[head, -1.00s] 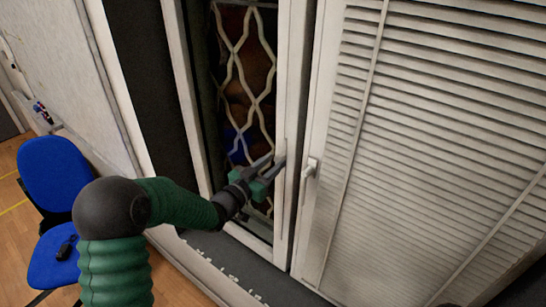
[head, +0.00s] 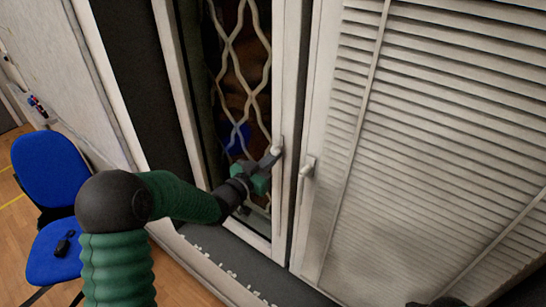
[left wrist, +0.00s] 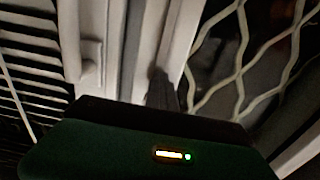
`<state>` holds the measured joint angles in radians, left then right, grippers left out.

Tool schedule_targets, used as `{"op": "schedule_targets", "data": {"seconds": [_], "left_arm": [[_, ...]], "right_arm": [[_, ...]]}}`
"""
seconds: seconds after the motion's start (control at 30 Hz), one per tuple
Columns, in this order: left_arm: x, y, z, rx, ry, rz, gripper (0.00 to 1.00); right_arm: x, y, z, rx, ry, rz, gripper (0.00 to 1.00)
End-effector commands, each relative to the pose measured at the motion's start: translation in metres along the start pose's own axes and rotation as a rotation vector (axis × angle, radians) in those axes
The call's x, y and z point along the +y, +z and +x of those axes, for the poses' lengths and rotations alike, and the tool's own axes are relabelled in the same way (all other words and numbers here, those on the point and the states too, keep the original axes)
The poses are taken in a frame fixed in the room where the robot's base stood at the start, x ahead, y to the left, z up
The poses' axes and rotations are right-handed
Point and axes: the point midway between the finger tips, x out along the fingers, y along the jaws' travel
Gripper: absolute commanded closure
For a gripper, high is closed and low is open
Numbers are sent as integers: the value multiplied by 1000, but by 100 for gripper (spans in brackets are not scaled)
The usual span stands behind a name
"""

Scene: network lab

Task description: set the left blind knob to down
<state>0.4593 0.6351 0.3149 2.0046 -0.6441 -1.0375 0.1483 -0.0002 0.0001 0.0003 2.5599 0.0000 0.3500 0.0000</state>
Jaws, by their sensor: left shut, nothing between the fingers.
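My left gripper (head: 271,157) is shut and empty at the narrow white window frame (head: 286,80). Its fingertips are right by a small pale knob or handle (head: 277,144) on that frame; I cannot tell whether they touch it. A second pale handle (head: 308,168) is on the frame to the right, beside the slatted blind (head: 430,130), apart from the gripper. In the left wrist view a dark finger (left wrist: 161,90) lies against the white frame, and a pale handle (left wrist: 90,62) shows left of it. No marking for the knob's setting is readable.
A lattice grille (head: 238,60) stands behind the left pane. A dark sill (head: 225,262) runs below the window. A blue chair (head: 50,170) with a small black object on its seat stands at the left.

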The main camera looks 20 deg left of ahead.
Motion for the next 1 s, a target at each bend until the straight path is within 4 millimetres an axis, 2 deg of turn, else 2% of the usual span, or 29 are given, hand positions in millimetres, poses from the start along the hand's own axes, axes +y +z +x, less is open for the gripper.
{"op": "schedule_targets", "data": {"seconds": [0.9,0.93,1.0], "left_arm": [[-2,0,0,-1,-2,-1,100],[-2,0,0,-1,-2,-1,99],[-2,0,0,-1,-2,-1,90]], "right_arm": [[0,0,0,0,0,0,63],[0,0,0,0,0,0,63],[0,0,0,0,0,0,63]]}}
